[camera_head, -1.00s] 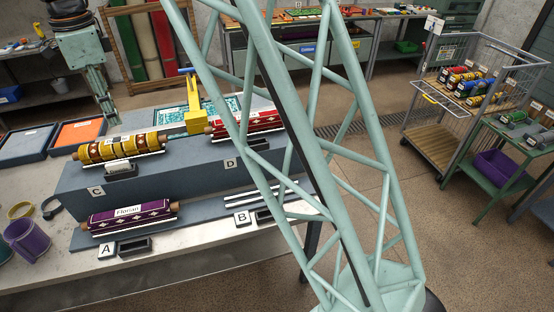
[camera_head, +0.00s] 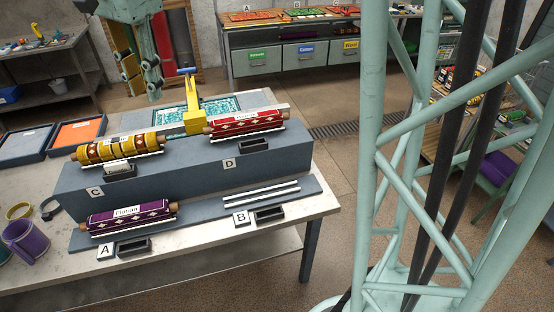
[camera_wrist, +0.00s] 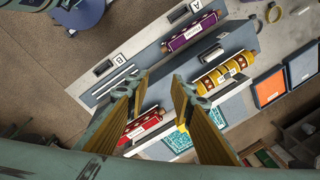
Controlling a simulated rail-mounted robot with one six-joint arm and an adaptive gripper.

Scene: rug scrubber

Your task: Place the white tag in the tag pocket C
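The white tag (camera_head: 118,165) is at tag pocket C (camera_head: 121,174), in front of the yellow roll (camera_head: 121,147); it appears to lie in the pocket, but how deep I cannot tell. The wrist view shows the tag too (camera_wrist: 210,53). The label C (camera_head: 96,192) is on the front face of the grey step. My gripper (camera_wrist: 160,84) is open with nothing between its fingers, up above and apart from the bench. In the head view, my gripper (camera_head: 147,82) is above and behind the yellow roll.
Dark pockets A (camera_head: 134,246), B (camera_head: 269,214) and D (camera_head: 254,145) show no tag. A purple roll (camera_head: 130,214) lies at A and a red roll (camera_head: 248,121) at D; B's white rails are bare. A yellow upright tool (camera_head: 193,105) stands behind the step.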

